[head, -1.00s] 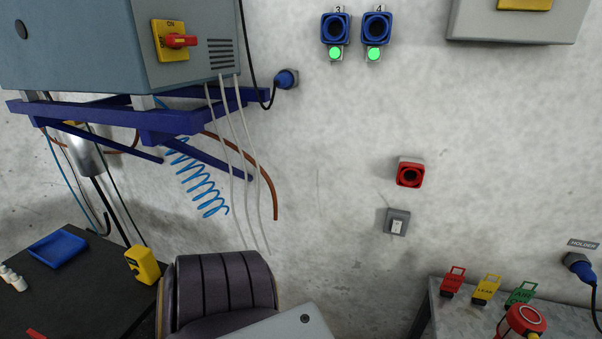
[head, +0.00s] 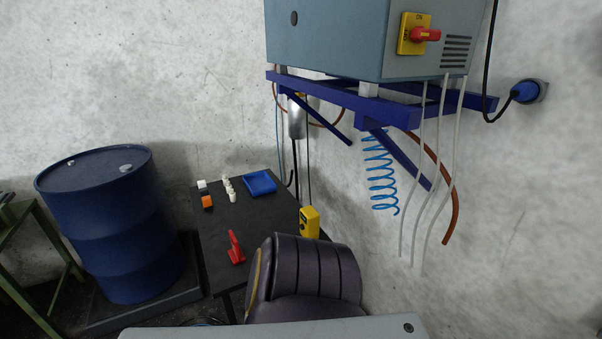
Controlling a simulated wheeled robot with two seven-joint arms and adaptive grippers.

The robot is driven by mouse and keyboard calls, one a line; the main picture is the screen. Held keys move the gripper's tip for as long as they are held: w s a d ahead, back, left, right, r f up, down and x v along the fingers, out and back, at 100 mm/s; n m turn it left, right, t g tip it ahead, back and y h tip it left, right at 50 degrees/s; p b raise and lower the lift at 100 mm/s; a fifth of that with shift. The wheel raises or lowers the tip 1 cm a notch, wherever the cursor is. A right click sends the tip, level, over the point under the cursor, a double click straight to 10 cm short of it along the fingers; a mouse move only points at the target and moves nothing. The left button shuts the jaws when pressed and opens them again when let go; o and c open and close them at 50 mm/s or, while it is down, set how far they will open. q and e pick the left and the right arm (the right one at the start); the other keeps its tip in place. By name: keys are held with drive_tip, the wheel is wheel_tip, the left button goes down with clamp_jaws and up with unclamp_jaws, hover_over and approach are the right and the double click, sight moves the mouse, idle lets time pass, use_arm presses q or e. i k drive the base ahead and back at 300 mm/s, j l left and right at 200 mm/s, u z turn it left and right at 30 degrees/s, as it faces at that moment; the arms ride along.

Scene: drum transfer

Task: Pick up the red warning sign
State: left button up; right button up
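The red, yellow and green signs on the grey bench at the right of the earlier view are out of view now. Neither of my grippers is in view.
A blue drum (head: 112,225) is left; a grey cabinet (head: 345,40) hangs above.

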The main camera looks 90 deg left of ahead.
sight(237, 256)
drive_tip(key=u, duration=3.45)
